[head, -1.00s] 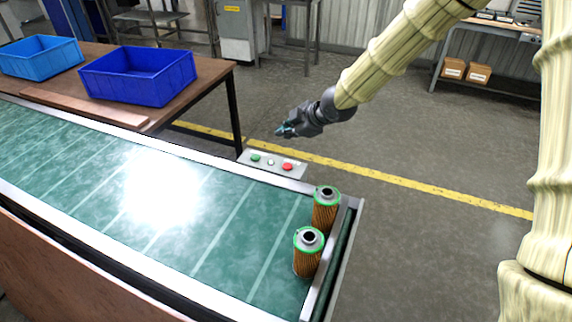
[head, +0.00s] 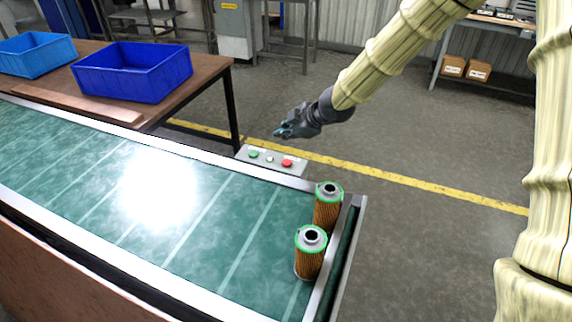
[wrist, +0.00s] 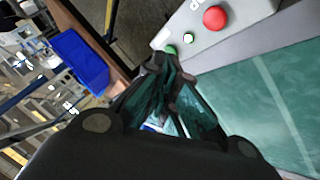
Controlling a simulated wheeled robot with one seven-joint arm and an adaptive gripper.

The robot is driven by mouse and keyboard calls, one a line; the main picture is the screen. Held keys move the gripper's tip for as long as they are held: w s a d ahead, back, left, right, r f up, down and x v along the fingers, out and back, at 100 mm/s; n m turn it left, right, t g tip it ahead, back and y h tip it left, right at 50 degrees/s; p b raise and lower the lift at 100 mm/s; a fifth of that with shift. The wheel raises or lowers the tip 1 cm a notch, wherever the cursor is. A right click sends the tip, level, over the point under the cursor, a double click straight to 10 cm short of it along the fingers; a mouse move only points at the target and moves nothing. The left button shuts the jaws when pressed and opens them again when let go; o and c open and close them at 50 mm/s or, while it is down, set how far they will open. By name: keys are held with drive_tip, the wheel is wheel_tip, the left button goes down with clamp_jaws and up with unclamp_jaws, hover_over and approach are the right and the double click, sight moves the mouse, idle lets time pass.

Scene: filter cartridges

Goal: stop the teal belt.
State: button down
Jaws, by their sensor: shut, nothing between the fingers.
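The teal belt (head: 200,215) runs from the left to a metal end bar. A grey control box (head: 243,160) on its far edge has a green button (head: 253,154), a small pale light (head: 270,159) and a red button (head: 287,163). My gripper (head: 278,134) is shut and empty, above and just behind the box. In the wrist view, my fingertips (wrist: 168,66) are close to the green button (wrist: 171,49), partly covering it.
Two filter cartridges, one nearer (head: 309,257) and one farther (head: 328,208), stand upright at the belt's end bar. A brown table (head: 205,90) with two blue bins (head: 135,78) (head: 38,55) stands behind the belt. Floor to the right is open.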

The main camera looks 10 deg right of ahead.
drive_tip(key=b, duration=0.5)
hover_over(285, 164)
wheel_tip(285, 164, down, 6)
drive_tip(key=shift+w+r, duration=0.1)
drive_tip(key=shift+r, duration=0.15)
drive_tip(key=shift+f+b, duration=0.4)
drive_tip(key=shift+f, duration=0.75)
drive_tip(key=shift+f, duration=0.1)
drive_tip(key=shift+f, duration=0.3)
drive_tip(key=shift+f, duration=0.4)
idle(0.9)
drive_tip(key=shift+r, duration=0.15)
drive_tip(key=shift+r+p, duration=0.65)
drive_tip(key=shift+r, duration=0.05)
drive_tip(key=shift+r+p, duration=2.4)
drive_tip(key=shift+r, duration=0.1)
